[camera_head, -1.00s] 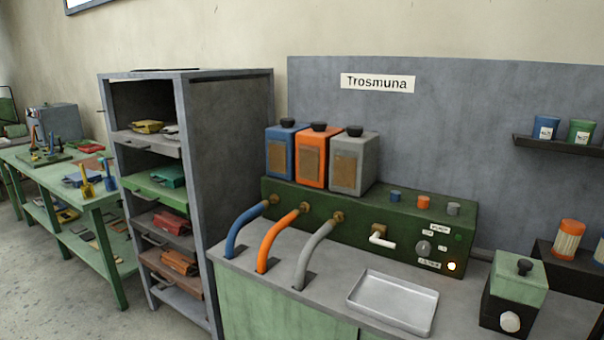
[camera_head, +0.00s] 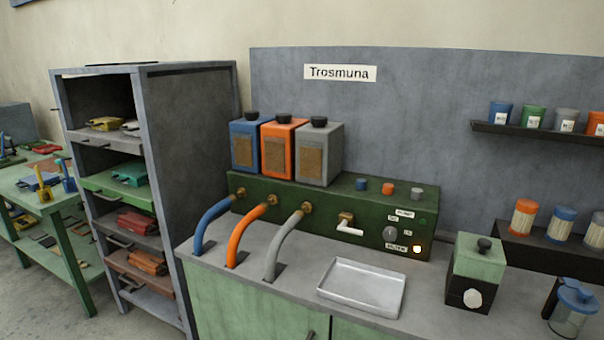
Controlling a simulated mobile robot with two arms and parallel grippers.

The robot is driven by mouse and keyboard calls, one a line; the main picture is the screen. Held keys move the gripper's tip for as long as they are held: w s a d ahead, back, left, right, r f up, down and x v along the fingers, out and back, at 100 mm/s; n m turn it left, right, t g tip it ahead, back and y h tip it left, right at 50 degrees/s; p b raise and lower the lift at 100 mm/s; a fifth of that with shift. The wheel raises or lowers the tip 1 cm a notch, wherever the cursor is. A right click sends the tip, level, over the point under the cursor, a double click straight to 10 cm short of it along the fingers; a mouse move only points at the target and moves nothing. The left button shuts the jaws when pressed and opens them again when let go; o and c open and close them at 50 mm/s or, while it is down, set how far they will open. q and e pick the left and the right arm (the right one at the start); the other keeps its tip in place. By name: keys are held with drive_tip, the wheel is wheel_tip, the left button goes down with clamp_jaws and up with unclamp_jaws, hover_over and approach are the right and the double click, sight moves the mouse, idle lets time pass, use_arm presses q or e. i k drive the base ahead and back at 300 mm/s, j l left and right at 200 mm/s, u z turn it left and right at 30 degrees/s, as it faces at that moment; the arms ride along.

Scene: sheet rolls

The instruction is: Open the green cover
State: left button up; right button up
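A small box at the right of the counter has a green upper part (camera_head: 480,257) with a black knob on top and a dark lower part (camera_head: 468,294) with a white round knob in front. The green part sits level on the dark part, with no gap showing. This looks like the green cover, but I cannot be sure. The counter front also has green cabinet panels (camera_head: 235,308), and a handle shows at the bottom edge. Neither of my grippers is in view.
A metal tray (camera_head: 362,287) lies left of the box. A jar with a blue lid (camera_head: 573,305) stands to its right. Behind are a green machine (camera_head: 290,205) with three hoses and canisters, and spools on a dark stand (camera_head: 540,248). A grey rack (camera_head: 190,130) stands left.

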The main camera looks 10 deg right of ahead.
sight(477, 257)
drive_tip(key=z, duration=1.25)
